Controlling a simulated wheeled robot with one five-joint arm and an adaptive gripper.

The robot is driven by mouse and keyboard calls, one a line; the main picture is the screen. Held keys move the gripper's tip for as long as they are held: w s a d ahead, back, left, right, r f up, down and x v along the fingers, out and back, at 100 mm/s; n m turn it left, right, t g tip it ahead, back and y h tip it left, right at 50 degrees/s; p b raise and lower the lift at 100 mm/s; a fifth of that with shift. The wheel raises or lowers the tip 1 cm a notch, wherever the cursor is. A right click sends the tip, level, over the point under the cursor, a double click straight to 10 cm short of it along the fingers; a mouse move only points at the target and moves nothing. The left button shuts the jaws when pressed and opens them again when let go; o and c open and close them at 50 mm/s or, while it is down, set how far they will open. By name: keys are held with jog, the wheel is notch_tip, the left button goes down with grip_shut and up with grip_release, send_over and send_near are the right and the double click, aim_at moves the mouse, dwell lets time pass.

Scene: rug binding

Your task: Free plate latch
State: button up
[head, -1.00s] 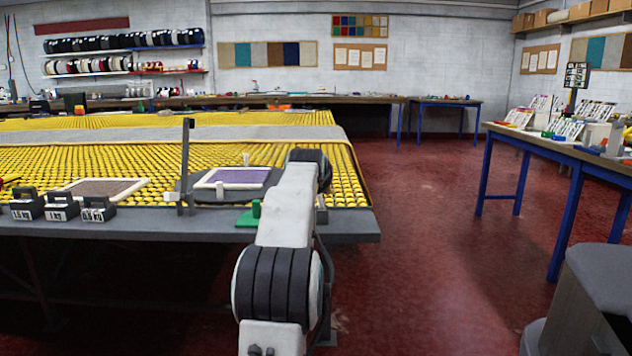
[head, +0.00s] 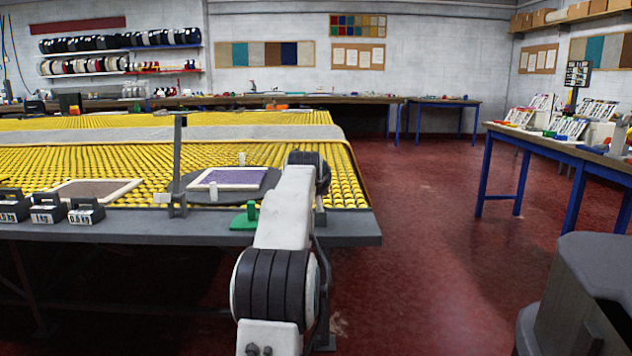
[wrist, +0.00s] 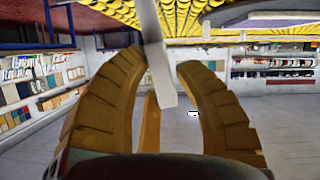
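A purple sample in a white frame (head: 228,177) lies on a dark round plate (head: 272,181) on the table. Small white pegs stand at the frame's near edge (head: 213,192) and far edge (head: 241,158). A green block with an upright tab (head: 245,219) sits at the table's front edge, left of my arm. I cannot tell which part is the latch. My gripper (wrist: 157,66) is open in the wrist view, its ribbed fingers apart on either side of a pale grey bar (wrist: 161,75). I cannot tell whether they touch it. My arm hides the gripper in the head view.
A dark post (head: 177,150) stands left of the plate. Black weights (head: 48,209) and a brown framed sample (head: 98,188) are further left. A yellow tufted rug (head: 100,160) covers the table. Red floor is clear to the right; a grey bin (head: 590,290) stands at lower right.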

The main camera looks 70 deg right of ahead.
grip_shut()
